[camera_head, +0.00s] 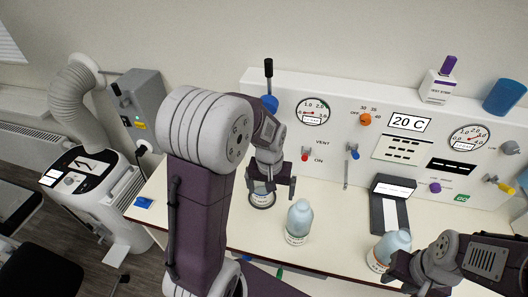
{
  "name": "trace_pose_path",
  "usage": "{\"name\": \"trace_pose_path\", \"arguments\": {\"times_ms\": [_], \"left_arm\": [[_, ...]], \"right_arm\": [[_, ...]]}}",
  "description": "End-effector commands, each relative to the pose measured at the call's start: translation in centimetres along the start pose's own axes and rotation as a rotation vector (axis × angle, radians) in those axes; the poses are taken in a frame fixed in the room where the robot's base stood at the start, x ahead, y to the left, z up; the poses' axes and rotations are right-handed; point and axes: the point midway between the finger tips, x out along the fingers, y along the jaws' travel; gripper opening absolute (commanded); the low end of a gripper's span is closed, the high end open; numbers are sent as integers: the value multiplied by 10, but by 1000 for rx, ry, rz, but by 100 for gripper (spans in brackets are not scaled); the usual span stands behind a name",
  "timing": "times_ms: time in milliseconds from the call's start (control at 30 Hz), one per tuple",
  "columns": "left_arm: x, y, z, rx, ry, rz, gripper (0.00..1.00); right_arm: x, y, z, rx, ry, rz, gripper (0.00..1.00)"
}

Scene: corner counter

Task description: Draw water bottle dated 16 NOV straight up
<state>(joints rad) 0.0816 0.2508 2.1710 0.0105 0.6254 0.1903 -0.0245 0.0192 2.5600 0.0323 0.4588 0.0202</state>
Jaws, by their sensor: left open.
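A pale blue bottle (299,218) with a white label stands upright on the counter in the middle. A second similar bottle (391,244) stands at the right, its lower part close to my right gripper. A round item (262,201) with a white label and dark rim sits below my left gripper, partly hidden by it. The label dates are too small to read. My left gripper (271,188) is open, pointing down over the round item, left of the middle bottle. My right gripper (394,275) is at the second bottle's front; its fingers are not clear.
A white panel (350,108) with gauges, knobs and levers stands along the back. A dark device with a paper strip (393,206) sits before it. A blue cup (503,96) and a test-strip container (437,87) stand on top. A small blue item (144,203) lies at the left counter edge.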

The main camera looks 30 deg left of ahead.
Motion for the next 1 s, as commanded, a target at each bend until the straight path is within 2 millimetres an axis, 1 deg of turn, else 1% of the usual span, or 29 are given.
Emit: {"name": "trace_pose_path", "arguments": {"times_ms": [33, 167, 300, 400, 433, 500, 667, 767, 867, 1000], "left_arm": [[-6, -2, -11, -32, -6, -3, 100], [-16, -12, -45, -147, -29, -15, 100], [-23, -27, -81, -286, -59, -30, 100], [-25, -38, -101, -374, -77, -41, 100], [-26, -41, -105, -394, -81, -43, 100], [-25, -45, -110, -421, -86, -47, 100], [-22, -46, -111, -430, -88, -48, 100], [-14, -46, -110, -429, -91, -49, 100], [5, -46, -107, -428, -94, -49, 100], [37, -47, -104, -427, -93, -49, 100]], "right_arm": [[-7, 0, -1, 0, 0, 0, 36], [-20, 0, -2, 0, 0, 0, 36], [-34, -1, -4, 0, 0, 0, 36], [-42, -1, -4, 0, 0, 0, 36], [-43, -1, -4, 0, 0, 0, 36], [-43, -1, -4, 0, 0, 0, 36], [-43, -1, -4, 0, 0, 0, 36], [-47, -1, -5, 0, 0, 0, 36], [-54, -1, -6, 0, 0, 0, 36], [-66, -1, -7, 0, 0, 0, 36]]}}
